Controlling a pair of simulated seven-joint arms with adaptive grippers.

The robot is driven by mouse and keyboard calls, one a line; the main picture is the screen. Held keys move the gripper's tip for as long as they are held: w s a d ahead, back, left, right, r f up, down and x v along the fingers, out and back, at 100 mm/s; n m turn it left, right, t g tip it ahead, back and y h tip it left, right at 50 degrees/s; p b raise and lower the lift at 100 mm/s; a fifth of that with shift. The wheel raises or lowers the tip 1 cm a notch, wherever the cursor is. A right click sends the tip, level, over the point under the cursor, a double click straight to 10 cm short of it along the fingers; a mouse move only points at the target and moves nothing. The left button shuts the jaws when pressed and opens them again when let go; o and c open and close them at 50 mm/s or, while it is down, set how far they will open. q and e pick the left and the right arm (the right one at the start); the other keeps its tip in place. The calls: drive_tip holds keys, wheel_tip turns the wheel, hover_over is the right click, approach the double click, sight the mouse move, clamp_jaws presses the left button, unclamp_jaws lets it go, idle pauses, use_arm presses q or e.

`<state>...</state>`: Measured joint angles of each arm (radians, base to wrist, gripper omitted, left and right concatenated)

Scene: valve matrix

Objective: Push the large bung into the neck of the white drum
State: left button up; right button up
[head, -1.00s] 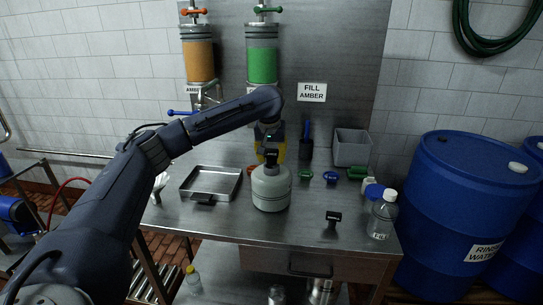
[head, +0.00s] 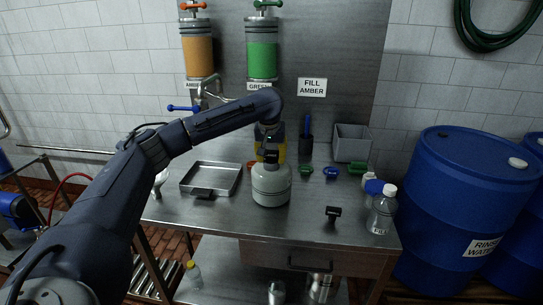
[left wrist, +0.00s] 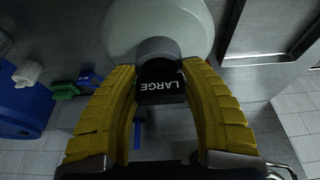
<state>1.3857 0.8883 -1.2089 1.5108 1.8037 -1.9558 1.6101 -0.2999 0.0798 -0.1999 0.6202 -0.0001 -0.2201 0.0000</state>
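The white drum (head: 271,188) stands on the steel bench in the head view, below my left gripper (head: 268,158). In the left wrist view, its pale body (left wrist: 185,20) and grey neck (left wrist: 158,47) are at the top. The large bung (left wrist: 162,84) is black with the word LARGE on it. My right gripper is not in view.
A small black piece (head: 333,212) lies right of the drum. A clear bottle (head: 382,210) stands at the bench's right edge. A shallow steel tray (head: 230,185) lies to the left and a grey bin (head: 351,143) stands behind. The front of the bench is clear.

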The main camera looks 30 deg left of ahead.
use_arm(q)
drive_tip(key=o, duration=0.5)
drive_tip(key=shift+c, duration=0.2)
drive_tip(key=v, duration=1.2)
